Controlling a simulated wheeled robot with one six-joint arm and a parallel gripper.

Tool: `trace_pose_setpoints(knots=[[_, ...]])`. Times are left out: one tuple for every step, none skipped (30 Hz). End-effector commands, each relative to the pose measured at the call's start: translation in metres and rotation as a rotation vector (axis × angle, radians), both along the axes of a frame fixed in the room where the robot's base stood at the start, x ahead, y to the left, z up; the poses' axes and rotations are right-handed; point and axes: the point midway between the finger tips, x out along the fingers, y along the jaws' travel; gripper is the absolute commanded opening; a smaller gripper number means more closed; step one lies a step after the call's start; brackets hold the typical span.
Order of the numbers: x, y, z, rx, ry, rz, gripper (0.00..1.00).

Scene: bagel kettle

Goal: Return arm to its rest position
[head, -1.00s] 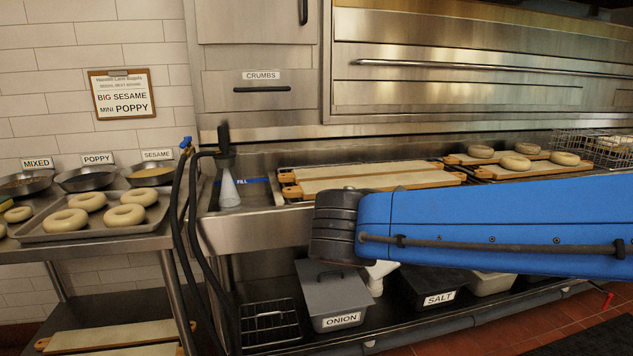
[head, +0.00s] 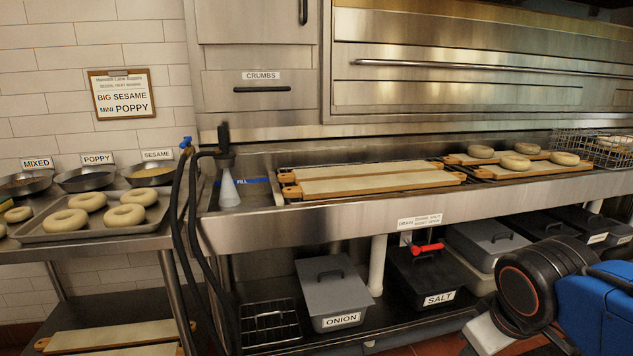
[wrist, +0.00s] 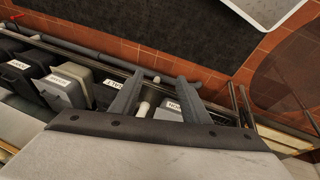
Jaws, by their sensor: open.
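My gripper (wrist: 158,100) shows in the wrist view with its two grey fingers spread apart and nothing between them. Behind the fingers are the floor, a dark mat and the lower shelf with its labelled bins. In the head view the gripper itself is out of sight. Only part of my arm (head: 540,285) shows at the lower right, a dark round joint and a blue link in front of the lower shelf.
A steel counter (head: 330,222) carries long boards (head: 375,184) and several bagels (head: 515,162). Below stand the onion bin (head: 333,290) and salt bin (head: 425,275). A bagel tray (head: 50,232) is at left. A dark mat (wrist: 150,30) lies on the tiled floor.

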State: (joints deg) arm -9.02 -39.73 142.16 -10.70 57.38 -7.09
Motion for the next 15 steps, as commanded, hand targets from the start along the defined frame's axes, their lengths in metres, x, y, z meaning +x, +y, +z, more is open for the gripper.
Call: trace_pose_setpoints(knots=[[-0.007, -0.002, -0.003, 0.047, -0.012, -0.066, 0.42], [-0.01, -0.002, -0.005, 0.074, -0.017, -0.102, 0.42], [-0.014, -0.002, -0.007, 0.107, -0.023, -0.144, 0.42], [-0.016, -0.002, -0.008, 0.13, -0.029, -0.172, 0.42], [-0.018, -0.001, -0.009, 0.151, -0.034, -0.199, 0.42], [-0.02, -0.001, -0.011, 0.174, -0.04, -0.228, 0.42], [-0.021, 0.0, -0.012, 0.189, -0.042, -0.248, 0.42], [-0.023, 0.0, -0.012, 0.201, -0.046, -0.264, 0.42], [-0.024, 0.0, -0.013, 0.215, -0.049, -0.28, 0.42], [-0.024, 0.001, -0.013, 0.224, -0.051, -0.289, 0.42], [-0.025, 0.001, -0.014, 0.229, -0.052, -0.296, 0.42], [-0.025, 0.001, -0.014, 0.234, -0.053, -0.303, 0.42], [-0.025, 0.001, -0.014, 0.235, -0.053, -0.305, 0.42], [-0.025, 0.001, -0.014, 0.237, -0.054, -0.307, 0.42], [-0.025, 0.001, -0.014, 0.237, -0.054, -0.307, 0.42]])
